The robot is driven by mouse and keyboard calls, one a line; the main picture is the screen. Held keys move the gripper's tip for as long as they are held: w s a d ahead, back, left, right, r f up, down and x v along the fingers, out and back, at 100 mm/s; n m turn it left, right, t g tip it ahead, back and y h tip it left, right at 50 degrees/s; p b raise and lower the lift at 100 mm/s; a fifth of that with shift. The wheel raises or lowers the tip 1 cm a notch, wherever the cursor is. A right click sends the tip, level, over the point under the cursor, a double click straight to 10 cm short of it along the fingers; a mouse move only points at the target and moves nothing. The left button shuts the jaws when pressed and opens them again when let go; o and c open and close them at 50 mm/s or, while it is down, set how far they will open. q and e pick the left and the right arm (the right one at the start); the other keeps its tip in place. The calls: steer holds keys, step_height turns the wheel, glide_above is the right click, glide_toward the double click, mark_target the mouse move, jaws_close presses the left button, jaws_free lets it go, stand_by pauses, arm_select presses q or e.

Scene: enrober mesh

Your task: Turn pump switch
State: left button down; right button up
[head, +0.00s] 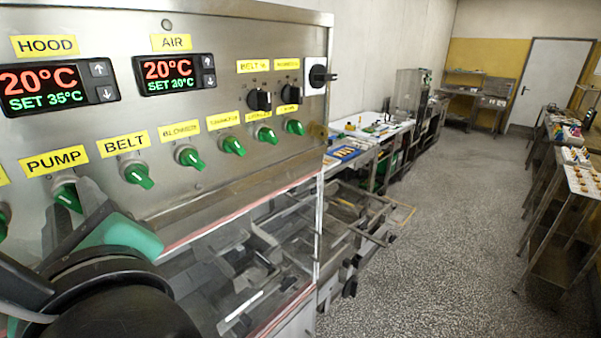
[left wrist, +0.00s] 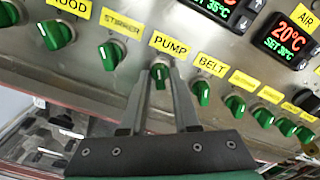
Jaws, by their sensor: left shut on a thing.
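The green pump switch (head: 67,196) sits on the steel control panel under the yellow PUMP label (head: 57,161). It also shows in the left wrist view (left wrist: 159,72), between the fingertips of my left gripper (left wrist: 160,78). In the head view my left gripper (head: 72,205) reaches the switch from below, and its fingers partly cover the knob. The left gripper is shut on the pump switch. In the left wrist view the knob's handle points roughly up and down. My right gripper is not in view.
Close to the right of the pump switch is the green belt switch (head: 138,175); the stirrer switch (left wrist: 109,55) is on its other side. Several more green knobs line the panel. Temperature displays (head: 176,74) sit above. Machine parts lie below the panel; open floor (head: 440,230) is at right.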

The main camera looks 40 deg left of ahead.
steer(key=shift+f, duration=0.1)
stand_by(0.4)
arm_select(q)
steer(key=c, duration=0.9)
jaws_free()
steer(key=shift+d, duration=0.15)
